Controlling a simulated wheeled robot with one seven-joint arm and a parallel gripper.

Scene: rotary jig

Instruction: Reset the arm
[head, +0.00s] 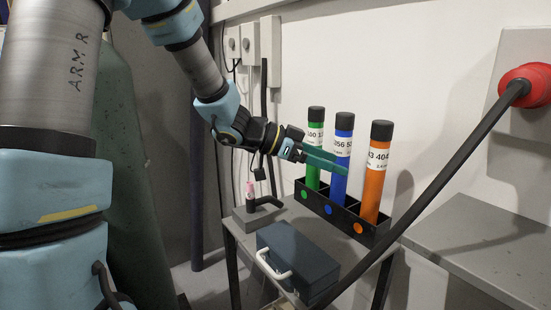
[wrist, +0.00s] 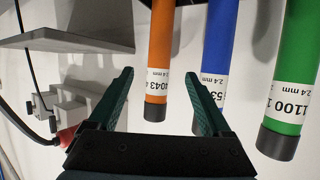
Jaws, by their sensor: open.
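My gripper (head: 343,165) is open and empty. In the head view its teal fingers reach across the green tube (head: 313,135) and the blue tube (head: 344,125), partly hiding them. The orange tube (head: 376,185) is just right of the fingertips. All three stand upright with black caps in a black rack (head: 345,220). The wrist view, upside down, shows my gripper (wrist: 157,78) with the orange tube (wrist: 160,50) between its fingers in the picture; I cannot tell the depth. The blue tube (wrist: 216,40) and green tube (wrist: 292,60) are right of it.
The rack stands on a small grey table with a dark blue case (head: 298,262) and a torch-like tool on a stand (head: 252,205). A black cable (head: 440,165) runs diagonally from a red plug (head: 530,85) in front of the rack. A grey shelf (head: 480,240) is at right.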

